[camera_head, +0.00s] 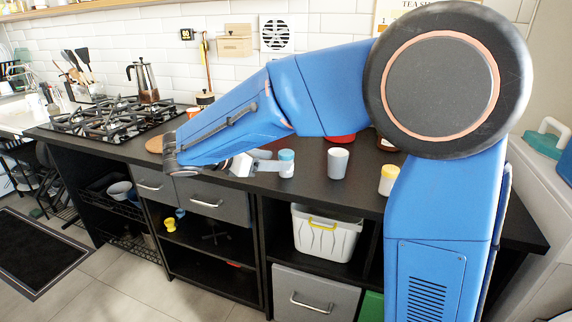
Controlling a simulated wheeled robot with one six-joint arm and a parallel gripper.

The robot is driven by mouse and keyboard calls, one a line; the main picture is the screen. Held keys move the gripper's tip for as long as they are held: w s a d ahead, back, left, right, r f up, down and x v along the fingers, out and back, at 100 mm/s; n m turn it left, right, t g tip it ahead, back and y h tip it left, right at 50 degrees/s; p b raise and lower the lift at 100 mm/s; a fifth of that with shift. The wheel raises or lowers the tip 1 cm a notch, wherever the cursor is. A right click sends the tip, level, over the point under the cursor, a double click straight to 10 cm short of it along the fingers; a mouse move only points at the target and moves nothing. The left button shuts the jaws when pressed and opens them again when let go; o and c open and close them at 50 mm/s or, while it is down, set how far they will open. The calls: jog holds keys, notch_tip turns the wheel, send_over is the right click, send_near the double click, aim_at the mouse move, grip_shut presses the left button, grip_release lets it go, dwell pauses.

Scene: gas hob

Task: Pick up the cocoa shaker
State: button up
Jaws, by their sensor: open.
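A small pale jar with a blue lid (287,163) stands upright on the dark counter. A white jar with a yellow lid (388,180) stands further right, beside my arm. Both are shaker-sized, but no label is readable, so I cannot tell which one is the cocoa shaker. My gripper (274,161) is open, low over the counter, pointing right. Its fingertips are right at the blue-lidded jar; I cannot tell whether they touch it. My blue arm hides part of the counter behind it.
A grey cup (338,162) stands between the two jars. A red item (341,138) and a dark jar (386,144) are behind, partly hidden. The counter's front edge is close to the jars.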

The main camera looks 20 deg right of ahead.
aim_at(295, 171)
jog(key=shift+x, duration=4.7)
jog(key=shift+s+d, duration=0.1)
jog(key=shift+s, duration=0.05)
jog(key=c, duration=1.2)
